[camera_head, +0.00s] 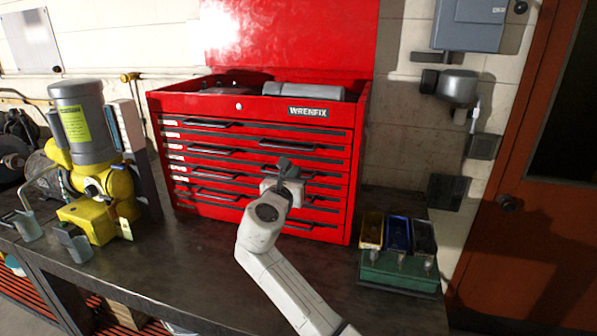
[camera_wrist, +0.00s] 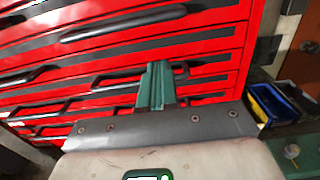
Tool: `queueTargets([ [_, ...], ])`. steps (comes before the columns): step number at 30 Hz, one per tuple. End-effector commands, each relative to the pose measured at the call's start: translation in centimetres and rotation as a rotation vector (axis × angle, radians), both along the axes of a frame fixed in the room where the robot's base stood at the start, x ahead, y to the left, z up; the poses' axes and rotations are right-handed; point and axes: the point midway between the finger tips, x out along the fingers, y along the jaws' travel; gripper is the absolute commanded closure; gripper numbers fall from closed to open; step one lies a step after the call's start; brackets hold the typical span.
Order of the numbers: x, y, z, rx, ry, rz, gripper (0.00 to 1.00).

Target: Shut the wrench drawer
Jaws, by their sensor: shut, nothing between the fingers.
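A red tool chest (camera_head: 200,104) stands on the dark bench, its front full of drawers with dark bar handles. It fills most of the wrist view (camera_wrist: 215,50). The small labels at the drawers' left ends are too small to read, so I cannot tell which is the wrench drawer. No drawer clearly sticks out from the front. My gripper (camera_head: 284,164) is in front of the chest's right half, at middle height, and hides part of some drawers. In the wrist view its greenish fingers (camera_wrist: 156,86) are together and empty, close to the drawer front; contact cannot be told.
The chest's lid (camera_head: 290,35) is up. A yellow and grey machine (camera_head: 85,130) stands left of the chest. A green holder (camera_head: 395,268) with small bins, one of them blue (camera_head: 398,234), sits at the right. The bench front (camera_head: 180,265) is clear.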

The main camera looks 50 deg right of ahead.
Motion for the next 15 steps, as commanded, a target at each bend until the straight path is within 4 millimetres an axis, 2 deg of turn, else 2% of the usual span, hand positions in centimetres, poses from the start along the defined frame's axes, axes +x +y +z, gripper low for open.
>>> queueTargets([
  [12,-2.2,6.0,-0.3,0.003,0.001,0.000,1.00],
  [15,-2.6,7.0,-0.3,0.002,0.002,-0.001,1.00],
])
